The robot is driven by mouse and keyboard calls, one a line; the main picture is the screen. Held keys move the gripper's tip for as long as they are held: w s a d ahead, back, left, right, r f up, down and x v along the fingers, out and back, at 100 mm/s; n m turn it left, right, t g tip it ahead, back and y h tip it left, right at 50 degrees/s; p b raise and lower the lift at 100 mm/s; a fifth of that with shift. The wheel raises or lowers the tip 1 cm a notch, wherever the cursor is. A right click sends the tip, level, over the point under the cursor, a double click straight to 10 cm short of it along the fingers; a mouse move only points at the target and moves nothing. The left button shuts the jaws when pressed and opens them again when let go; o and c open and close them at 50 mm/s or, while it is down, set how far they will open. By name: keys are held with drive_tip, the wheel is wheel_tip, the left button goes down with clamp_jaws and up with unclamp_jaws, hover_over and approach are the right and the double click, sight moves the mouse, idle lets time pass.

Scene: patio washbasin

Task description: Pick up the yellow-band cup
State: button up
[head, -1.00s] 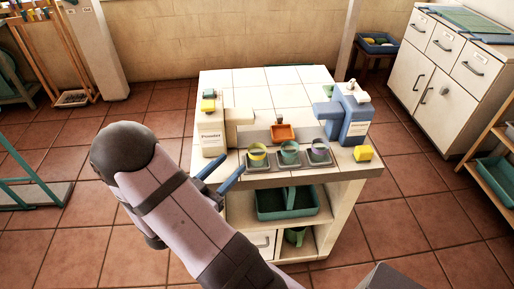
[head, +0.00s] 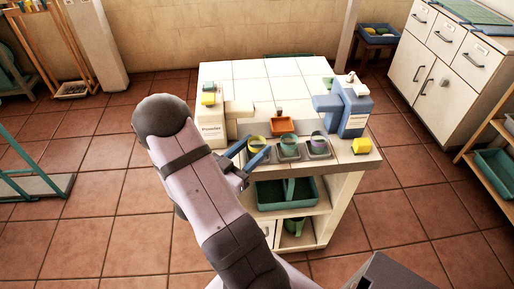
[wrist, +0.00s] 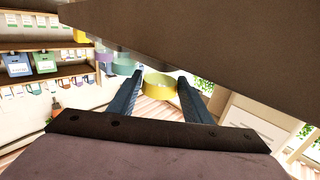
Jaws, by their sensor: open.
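The yellow-band cup (head: 257,144) stands upright at the left end of a row of three cups on the front edge of the tiled counter. A green cup (head: 288,148) is in the middle and a purple-band cup (head: 318,144) at the right. My gripper (head: 248,153) is open, its blue fingers at the front left of the yellow-band cup. In the wrist view the yellow-band cup (wrist: 159,87) appears between the two finger tips (wrist: 155,68). I cannot tell whether either finger touches it. The green cup shows just left of it there.
A powder box (head: 211,125) stands left of the cups and a blue dispenser (head: 355,110) right. An orange container (head: 281,125) sits behind them and a yellow block (head: 361,146) at the right front. The counter (head: 262,78) is clear at the back.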

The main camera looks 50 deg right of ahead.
sight(262, 141)
drive_tip(key=shift+d+p, duration=0.4)
drive_tip(key=shift+d, duration=2.3)
drive_tip(key=shift+c, duration=0.4)
drive_tip(key=c, duration=0.6)
